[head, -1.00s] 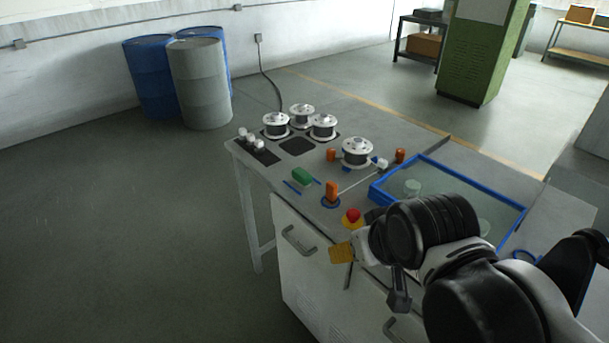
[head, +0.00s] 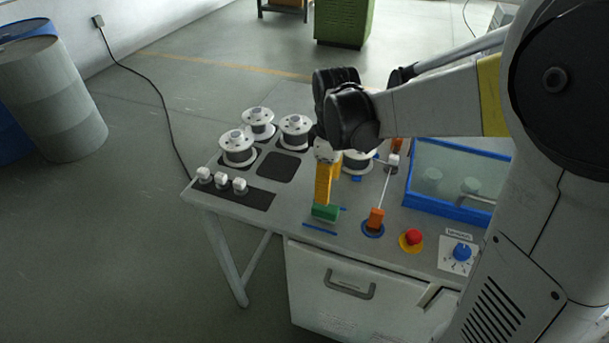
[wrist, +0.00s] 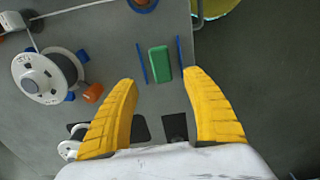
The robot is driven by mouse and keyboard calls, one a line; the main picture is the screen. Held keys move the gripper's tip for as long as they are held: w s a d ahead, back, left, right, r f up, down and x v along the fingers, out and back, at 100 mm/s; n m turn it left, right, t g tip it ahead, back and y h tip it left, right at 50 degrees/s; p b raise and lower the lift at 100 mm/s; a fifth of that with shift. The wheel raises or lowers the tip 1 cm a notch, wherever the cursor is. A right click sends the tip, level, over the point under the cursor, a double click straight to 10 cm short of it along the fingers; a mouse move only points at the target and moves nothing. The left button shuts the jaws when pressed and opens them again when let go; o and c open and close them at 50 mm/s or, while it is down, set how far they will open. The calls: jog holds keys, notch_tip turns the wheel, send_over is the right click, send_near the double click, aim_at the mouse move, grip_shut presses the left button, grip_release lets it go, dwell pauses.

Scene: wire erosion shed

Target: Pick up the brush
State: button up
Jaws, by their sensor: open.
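The brush appears to be the small green block (head: 326,213) lying on the grey worktop between two blue strips. It also shows in the wrist view (wrist: 159,62), lengthwise between and slightly beyond the fingertips. No bristles can be made out. My gripper (head: 324,190), with yellow fingers, points down over the block. In the wrist view my gripper (wrist: 160,77) is open and empty, one finger to each side of the block's line. In the head view the fingers hide part of the block's upper edge. I cannot tell the remaining height.
Several wire spools (head: 239,147) stand at the back left of the worktop (head: 290,215). An orange-ended rod (head: 376,218) and a red button (head: 414,237) are right of the block. A blue-rimmed tank (head: 447,209) is further right. White knobs (head: 222,181) stand at the left.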

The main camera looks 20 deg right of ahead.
aim_at(326, 207)
jog(key=f, duration=0.1)
jog(key=f+b, duration=0.1)
jog(key=f, duration=0.2)
jog(key=shift+s+d+f, duration=0.15)
jog(key=shift+d+f, duration=0.05)
jog(key=shift+d, duration=0.05)
jog(key=f+b, duration=0.1)
jog(key=f, duration=0.1)
jog(key=f+b, duration=0.1)
jog(key=f, duration=0.1)
jog(key=f+b, duration=0.1)
jog(key=shift+a+f, duration=0.3)
jog(key=shift+f, duration=0.1)
jog(key=shift+r, duration=0.1)
jog(key=shift+c, duration=0.2)
grip_shut()
